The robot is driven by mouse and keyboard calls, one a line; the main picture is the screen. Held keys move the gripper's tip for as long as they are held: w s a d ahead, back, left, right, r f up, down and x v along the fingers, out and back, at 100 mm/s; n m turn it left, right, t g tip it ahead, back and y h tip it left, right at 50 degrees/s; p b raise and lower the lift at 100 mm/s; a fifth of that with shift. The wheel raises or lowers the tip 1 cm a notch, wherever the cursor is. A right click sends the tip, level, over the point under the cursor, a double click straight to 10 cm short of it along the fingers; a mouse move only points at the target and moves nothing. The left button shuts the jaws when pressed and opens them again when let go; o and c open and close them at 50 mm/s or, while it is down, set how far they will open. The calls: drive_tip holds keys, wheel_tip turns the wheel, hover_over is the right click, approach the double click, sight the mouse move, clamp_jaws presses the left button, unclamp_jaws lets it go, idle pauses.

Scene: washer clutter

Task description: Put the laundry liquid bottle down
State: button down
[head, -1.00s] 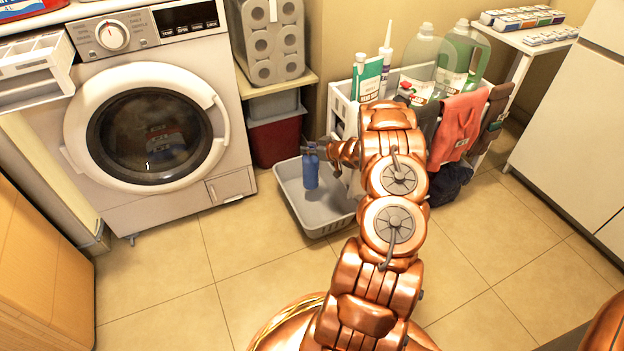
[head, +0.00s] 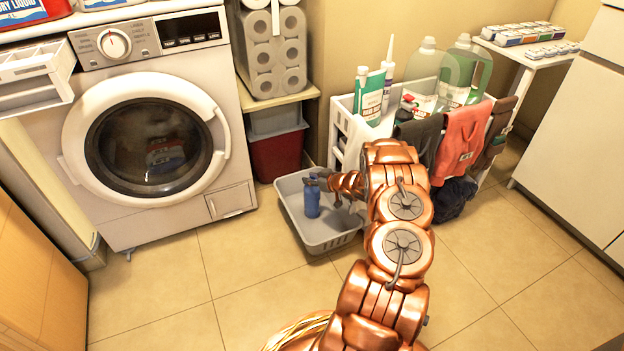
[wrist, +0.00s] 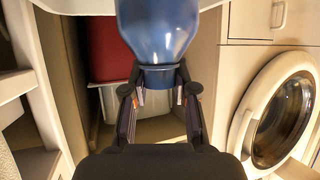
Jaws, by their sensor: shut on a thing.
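The laundry liquid bottle (head: 312,203) is blue and stands about upright within the outline of a grey basket (head: 335,237) on the floor. Whether its base touches the basket floor I cannot tell. My gripper (head: 318,178) is at the top of the bottle, partly blending with my copper arm. In the wrist view, the blue bottle (wrist: 158,32) fills the top middle, and my gripper's two dark fingers (wrist: 160,82) close on its narrower end. The bottle's far end is cut off by the frame.
A washing machine (head: 150,215) stands at the left. A white cart (head: 340,125) with bottles and hanging cloths stands right behind the basket. A red bin (head: 277,155) is behind the basket on a low shelf. The tiled floor in front is clear.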

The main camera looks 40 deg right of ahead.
drive_tip(key=c, duration=0.9)
unclamp_jaws()
